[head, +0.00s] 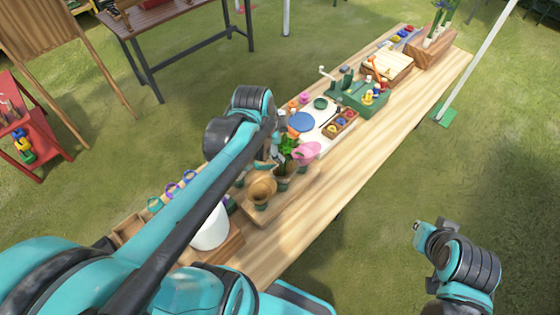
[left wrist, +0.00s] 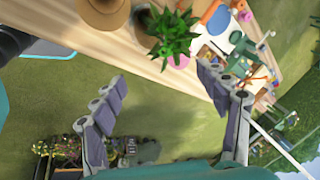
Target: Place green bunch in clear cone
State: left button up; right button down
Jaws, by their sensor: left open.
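The green bunch (head: 288,147) stands among wrapping cones on the wooden table, and its leaves show at the top of the left wrist view (left wrist: 172,34). A brown cone (head: 262,190) stands in front of it, and a pink cone (head: 307,153) is beside it on the right. I cannot make out the clear cone for certain. My left gripper (left wrist: 162,77) is open, with nothing between its fingers; the bunch shows beyond the fingertips. In the head view my left arm partly hides this area. My right gripper (head: 420,230) is off the table at the lower right; its fingers are unclear.
The long table (head: 345,180) has a bare strip along its right edge. A white bucket (head: 210,232) stands at the near end. A blue disc (head: 301,122), a green tool box (head: 362,98) and a wooden planter (head: 432,48) lie farther along. Grass surrounds the table.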

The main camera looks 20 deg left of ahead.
pick_arm(q)
jog(key=s+d+r+n+t, duration=0.1)
jog(key=s+d+n+t, duration=0.1)
jog(key=s+d+n, duration=0.3)
jog(key=s+n, duration=0.4)
jog(key=n, duration=0.3)
jog(key=shift+s+d+r+t, duration=0.15)
jog(key=shift+s+d+t, duration=0.05)
jog(key=shift+s+t, duration=0.1)
pick_arm(e)
jog(key=shift+s, duration=0.15)
